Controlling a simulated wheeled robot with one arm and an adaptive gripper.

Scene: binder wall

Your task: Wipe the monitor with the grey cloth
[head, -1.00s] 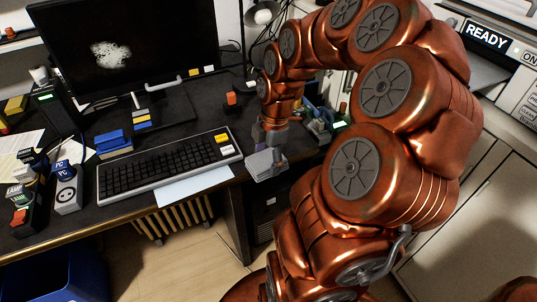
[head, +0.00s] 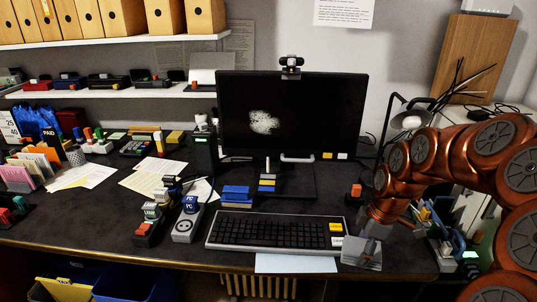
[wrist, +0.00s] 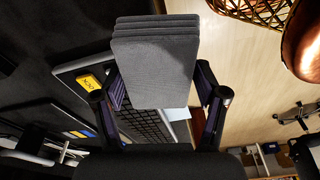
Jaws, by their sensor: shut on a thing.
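The monitor (head: 290,115) stands at the back of the desk in the head view, its dark screen facing me. A pale whitish smudge (head: 264,122) shows on the left half of the screen. My gripper (head: 364,240) is at the right end of the keyboard, near the desk's front edge, well apart from the monitor. The folded grey cloth (wrist: 155,65) is between the two fingers of my gripper in the wrist view, and its layers stick out past the fingertips. The cloth also shows in the head view (head: 362,256).
The keyboard (head: 275,232) lies in front of the monitor, with a blue stapler-like block (head: 236,194) behind its left end. Label stamps (head: 186,220) and papers (head: 158,178) lie to the left. A webcam (head: 291,64) sits on the monitor's top edge. A lamp (head: 410,120) stands right of it.

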